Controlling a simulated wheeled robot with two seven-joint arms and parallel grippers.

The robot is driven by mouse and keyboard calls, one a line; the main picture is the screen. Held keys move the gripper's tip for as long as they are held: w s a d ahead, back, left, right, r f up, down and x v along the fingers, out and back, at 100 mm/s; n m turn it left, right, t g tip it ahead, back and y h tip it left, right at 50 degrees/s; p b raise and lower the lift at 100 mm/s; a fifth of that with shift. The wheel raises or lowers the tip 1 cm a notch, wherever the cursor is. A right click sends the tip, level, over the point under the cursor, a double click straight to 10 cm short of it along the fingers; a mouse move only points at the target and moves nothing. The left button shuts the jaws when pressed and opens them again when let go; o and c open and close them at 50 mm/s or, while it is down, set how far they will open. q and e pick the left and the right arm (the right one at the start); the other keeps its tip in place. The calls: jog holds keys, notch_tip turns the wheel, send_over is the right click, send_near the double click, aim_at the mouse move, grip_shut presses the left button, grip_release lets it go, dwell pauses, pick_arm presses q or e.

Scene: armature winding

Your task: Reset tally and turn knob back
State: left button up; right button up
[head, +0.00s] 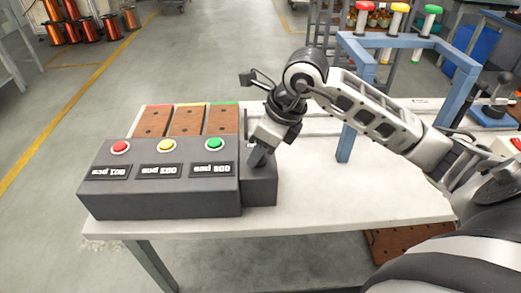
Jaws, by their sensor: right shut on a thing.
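A dark grey tally box (160,199) stands on the near left of the white table. On its sloped top are a red button (120,148), a yellow button (166,146) and a green button (214,144), each above a small display with white digits too small to read surely. A smaller dark box (261,190) adjoins its right side. My right gripper (257,157) reaches down to the top of this smaller box and is shut on the knob there. The fingers hide most of the knob, so its turn angle cannot be told. My left gripper is out of view.
The white tabletop (325,195) is clear right of the boxes.

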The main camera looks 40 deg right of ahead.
jog(key=m+h+b, duration=0.1)
jog(key=m, duration=0.2)
jog(key=m+t+h+b, duration=0.1)
jog(key=m, duration=0.2)
jog(key=shift+a, duration=0.15)
jog(key=shift+m+h+b, duration=0.35)
jog(key=shift+m+h, duration=0.15)
jog(key=shift+m, duration=0.6)
jog(key=m+h, duration=0.1)
jog(key=m, duration=0.1)
jog(key=shift+a+r+m, duration=0.1)
jog(key=shift+m, duration=0.2)
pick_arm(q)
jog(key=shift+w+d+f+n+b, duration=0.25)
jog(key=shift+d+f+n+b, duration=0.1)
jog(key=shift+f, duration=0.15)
pick_arm(e)
jog(key=shift+m, duration=0.5)
jog(key=shift+g, duration=0.3)
jog(key=o, duration=1)
jog(key=shift+h, duration=0.3)
